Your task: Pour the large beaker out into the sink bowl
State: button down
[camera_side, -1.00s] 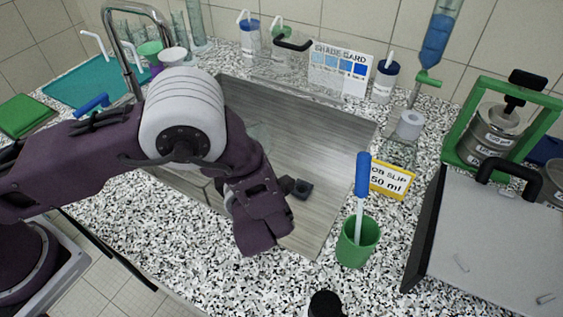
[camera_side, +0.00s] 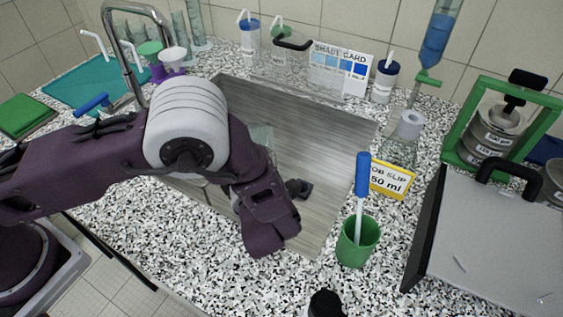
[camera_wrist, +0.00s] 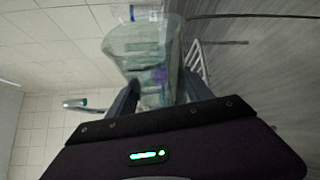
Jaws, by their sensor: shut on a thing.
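The large beaker (camera_wrist: 143,42) is clear, pale greenish glass. In the wrist view it sits between the two fingers of my gripper (camera_wrist: 160,84), which are shut on it. In the side view a pale sliver of the beaker (camera_side: 263,134) shows behind my wrist, over the sink; most of it and my fingers are hidden. The wrist view is turned on its side, so the beaker's exact tilt and its contents are hard to tell. The sink bowl (camera_side: 325,135) is a grey rectangular metal basin set in the speckled counter, below my wrist.
A tap (camera_side: 130,50) arches at the sink's back left. Right of the sink stand a green cup (camera_side: 357,243) with a blue-handled tool, a yellow-edged 50 ml sign (camera_side: 391,179) and a flask (camera_side: 402,145).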

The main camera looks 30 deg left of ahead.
jog(key=shift+w+d+r+m, duration=0.1)
jog(key=shift+d+r+m, duration=0.15)
jog(key=shift+m, duration=0.05)
jog(key=shift+w+d+r+m+t+y, duration=0.1)
jog(key=shift+d+r+m+t+y, duration=0.2)
jog(key=shift+r+m, duration=0.35)
jog(key=shift+w+d+r+m+t+y, duration=0.15)
jog(key=shift+r+m+t+y, duration=0.25)
jog(key=shift+m, duration=0.45)
dwell(1.5)
